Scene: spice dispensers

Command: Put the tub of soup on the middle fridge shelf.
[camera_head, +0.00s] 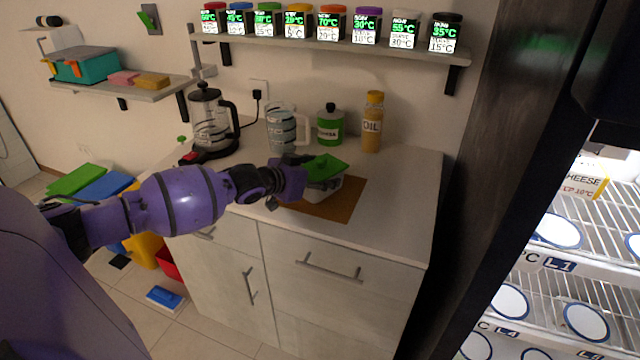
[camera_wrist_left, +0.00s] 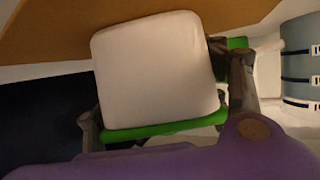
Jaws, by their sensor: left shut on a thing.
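The tub of soup (camera_head: 325,188) is a white tub with a green lid (camera_head: 325,167), over the brown mat on the counter. My left gripper (camera_head: 290,188) reaches it from the left and is shut on it. In the left wrist view the tub's white body (camera_wrist_left: 158,72) fills the middle, between the two fingers, with the green rim (camera_wrist_left: 165,127) nearest my wrist. I cannot tell whether the tub touches the mat. The open fridge (camera_head: 560,262) is at the right, with wire shelves (camera_head: 605,205) and round white discs on them. My right gripper is not in view.
A kettle (camera_head: 212,125), a measuring jug (camera_head: 281,128), a green jar (camera_head: 330,125) and an oil bottle (camera_head: 373,122) stand along the back of the counter. The dark fridge side (camera_head: 490,130) rises beside the counter's right end. A cheese box (camera_head: 585,182) is inside the fridge.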

